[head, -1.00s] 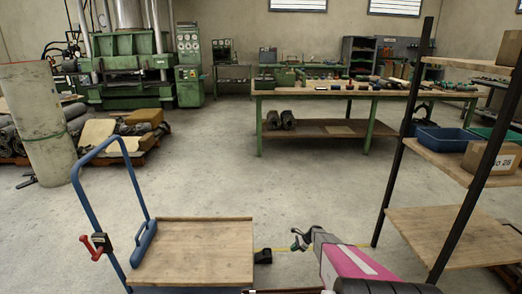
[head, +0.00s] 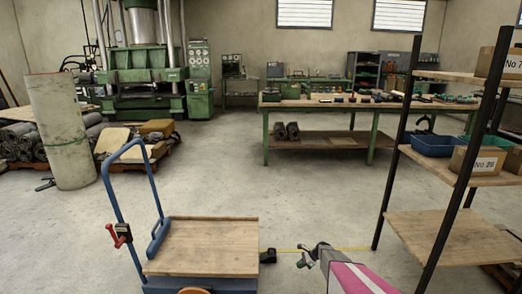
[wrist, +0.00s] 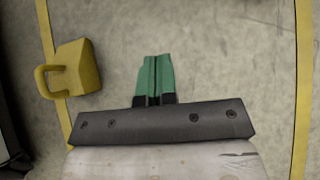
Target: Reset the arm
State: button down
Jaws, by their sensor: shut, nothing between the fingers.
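My gripper (head: 302,256) is at the lower middle of the head view, at the end of my pink arm, between the trolley and the shelf rack. It is over open floor and holds nothing. In the wrist view its green fingers (wrist: 154,80) are pressed together, with bare concrete behind them.
A blue-handled trolley (head: 200,247) with a wooden deck stands left of my gripper. A shelf rack (head: 445,235) with boxes stands at right. A yellow handled block (wrist: 75,68) lies on the floor by a yellow line. The floor towards the workbench (head: 355,103) is clear.

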jog(key=s+a+r+n+h, duration=0.1)
jog(key=s+r+n+h, duration=0.2)
jog(key=s+r+n, duration=0.3)
jog(key=s+a+r+n+h, duration=0.2)
jog(key=s+r+n, duration=0.4)
jog(key=s+r, duration=1)
jog(key=s+a+r+n+h, duration=0.1)
jog(key=s+r+n+h, duration=0.3)
jog(key=s+r, duration=0.7)
notch_tip(320, 180, up, 10)
jog(key=shift+s+a+r+n, duration=0.15)
jog(key=shift+a+r+n, duration=0.05)
jog(key=shift+n, duration=0.8)
